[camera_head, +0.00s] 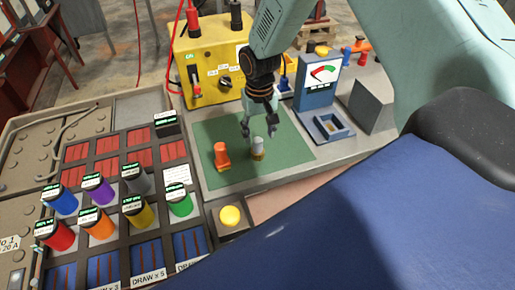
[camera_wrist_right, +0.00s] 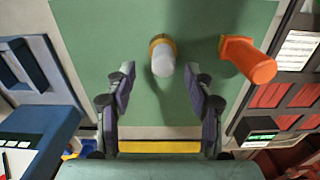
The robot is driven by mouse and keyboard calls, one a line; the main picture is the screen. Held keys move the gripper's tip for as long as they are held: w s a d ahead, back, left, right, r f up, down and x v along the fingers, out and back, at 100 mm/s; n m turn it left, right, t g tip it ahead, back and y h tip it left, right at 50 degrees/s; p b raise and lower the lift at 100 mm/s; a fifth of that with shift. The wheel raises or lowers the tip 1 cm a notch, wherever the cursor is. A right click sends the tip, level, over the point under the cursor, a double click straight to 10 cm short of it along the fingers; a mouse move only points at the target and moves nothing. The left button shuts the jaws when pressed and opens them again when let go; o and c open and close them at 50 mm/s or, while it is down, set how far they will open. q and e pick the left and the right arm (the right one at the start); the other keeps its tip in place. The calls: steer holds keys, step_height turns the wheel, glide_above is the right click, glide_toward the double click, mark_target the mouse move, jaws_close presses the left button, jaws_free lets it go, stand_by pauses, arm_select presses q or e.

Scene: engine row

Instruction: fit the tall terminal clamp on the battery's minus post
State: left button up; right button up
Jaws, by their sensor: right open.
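My right gripper (camera_head: 259,127) is open over the green mat (camera_head: 208,136), pointing down. Just past its fingertips stands a small white cylinder with a yellow base (camera_head: 258,149). In the right wrist view this white piece (camera_wrist_right: 163,58) lies between and a little beyond the open fingers (camera_wrist_right: 160,78), with nothing gripped. An orange upright piece with a wider foot (camera_head: 221,156) stands to its left on the mat; it also shows in the right wrist view (camera_wrist_right: 248,60). I cannot tell which piece is the tall clamp, nor make out a minus post. My left gripper is not in view.
A panel with several coloured, labelled cylinders (camera_head: 131,208) fills the left. A yellow box with knobs (camera_head: 205,72) stands behind the mat. A blue meter (camera_head: 317,82) and a blue tray (camera_head: 343,119) stand right of it. A yellow button (camera_head: 230,216) is in front.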

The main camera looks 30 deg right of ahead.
mark_target(257, 139)
steer(key=f, duration=0.4)
steer(key=shift+w+a, duration=0.1)
steer(key=shift+a, duration=0.15)
steer(key=shift+s, duration=0.2)
steer(key=shift+c, duration=0.3)
steer(key=shift+w, duration=0.2)
steer(key=c, duration=0.6)
steer(key=shift+s, duration=0.15)
jaws_close()
